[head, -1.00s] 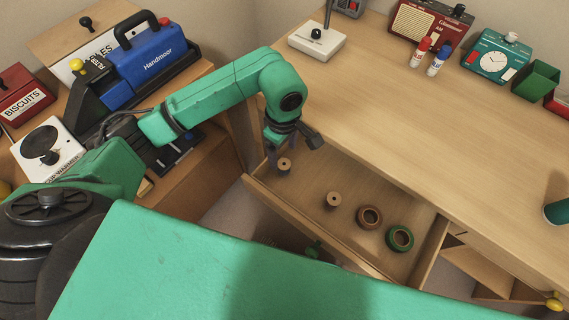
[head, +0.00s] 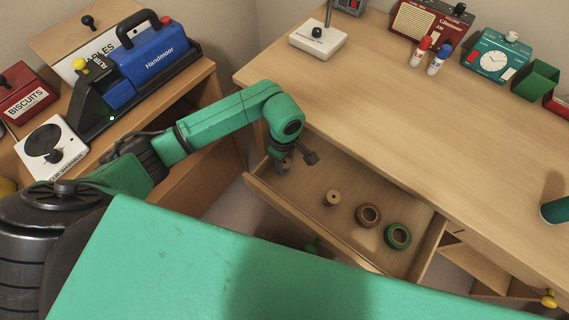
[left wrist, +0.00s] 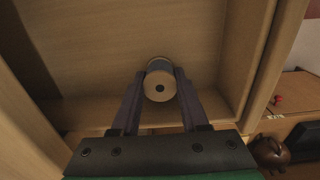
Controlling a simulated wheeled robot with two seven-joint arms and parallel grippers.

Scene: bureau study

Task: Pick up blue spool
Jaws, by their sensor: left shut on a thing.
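The blue spool (left wrist: 159,66) has tan round ends and a blue-grey winding, and it is upright between my left gripper's fingertips in the left wrist view. My left gripper (left wrist: 159,84) is shut on it, one finger on each side. In the head view the left gripper (head: 283,163) points down into the left end of the open drawer (head: 312,222). There the spool is mostly hidden by the gripper. I cannot tell if the spool is clear of the drawer floor. My right gripper is not in view.
In the drawer, to the right, are another tan-ended spool (head: 333,198), a brown roll (head: 368,215) and a green roll (head: 398,236). The desk top (head: 400,120) lies close above the drawer. Drawer walls stand close around my left gripper.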

